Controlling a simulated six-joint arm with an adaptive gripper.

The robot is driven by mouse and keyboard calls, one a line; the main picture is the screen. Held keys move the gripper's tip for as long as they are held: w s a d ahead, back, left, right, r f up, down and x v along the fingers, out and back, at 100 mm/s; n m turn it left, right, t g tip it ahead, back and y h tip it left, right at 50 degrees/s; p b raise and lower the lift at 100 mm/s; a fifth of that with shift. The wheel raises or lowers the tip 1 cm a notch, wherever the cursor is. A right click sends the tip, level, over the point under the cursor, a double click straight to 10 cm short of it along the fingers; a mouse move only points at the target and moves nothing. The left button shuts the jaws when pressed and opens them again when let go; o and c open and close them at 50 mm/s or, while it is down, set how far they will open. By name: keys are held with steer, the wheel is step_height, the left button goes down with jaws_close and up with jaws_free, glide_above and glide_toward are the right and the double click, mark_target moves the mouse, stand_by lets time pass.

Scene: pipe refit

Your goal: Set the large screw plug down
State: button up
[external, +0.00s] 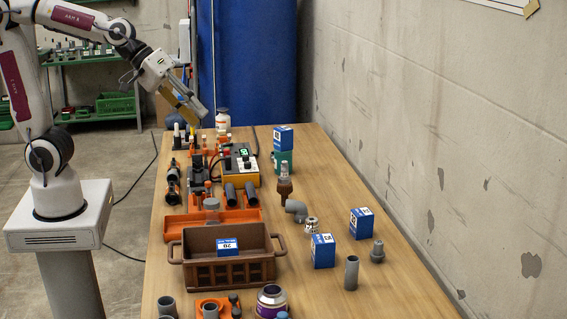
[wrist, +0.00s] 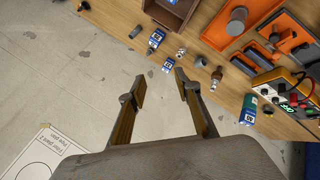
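I cannot tell for sure which piece is the large screw plug. One candidate is a grey round-topped piece (external: 211,204) at the orange tray behind the brown crate; a grey round piece also shows on an orange tray in the wrist view (wrist: 237,18). Another is a grey stepped fitting (external: 377,252) standing upright on the right of the table. My gripper (external: 196,112) is raised above the far left end of the table, away from both. In the wrist view my gripper (wrist: 160,82) has its fingers apart, with nothing visible between them.
A brown crate (external: 254,270) stands at the front left of the wooden table (external: 318,207). The table's right side has free room beside the wall.

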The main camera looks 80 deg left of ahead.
steer(key=s+a+f+m+g+y, duration=0.1)
steer(key=s+a+f+m, duration=0.1)
steer(key=s, duration=0.7)
steer(key=s+a+f+m+g+y, duration=0.1)
steer(key=s+a+f+m, duration=0.2)
steer(key=s+a+m, duration=0.2)
steer(key=s+a, duration=0.2)
steer(key=s, duration=0.2)
steer(key=shift+m+g+y, duration=0.3)
steer(key=shift+y, duration=0.1)
steer(key=shift+s+f, duration=0.1)
